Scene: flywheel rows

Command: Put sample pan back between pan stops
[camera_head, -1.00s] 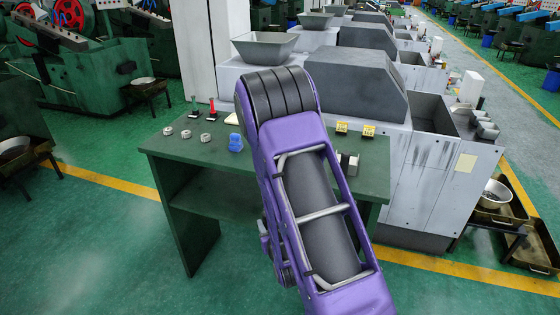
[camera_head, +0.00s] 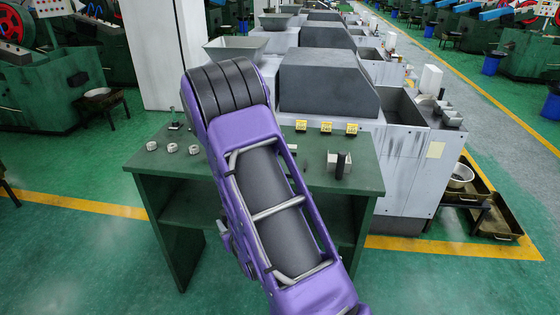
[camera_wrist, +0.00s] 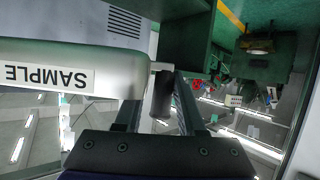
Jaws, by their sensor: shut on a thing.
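The sample pan (camera_wrist: 75,75) fills the left of the wrist view, a pale metal body with an upside-down "SAMPLE" label. Its dark handle (camera_wrist: 162,95) lies between the fingers of my gripper (camera_wrist: 160,112), which is shut on it. In the head view my purple arm hides the gripper and the pan. I cannot make out which things are the pan stops. Three small yellow blocks with dark markings (camera_head: 327,127) stand in a row on the green table.
The green table (camera_head: 350,182) also carries pale rings (camera_head: 172,148) at its left and a small pale block with a black part (camera_head: 339,164) at its right. Grey machines (camera_head: 330,80) stand close behind it. Green floor (camera_head: 80,250) is open at the left.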

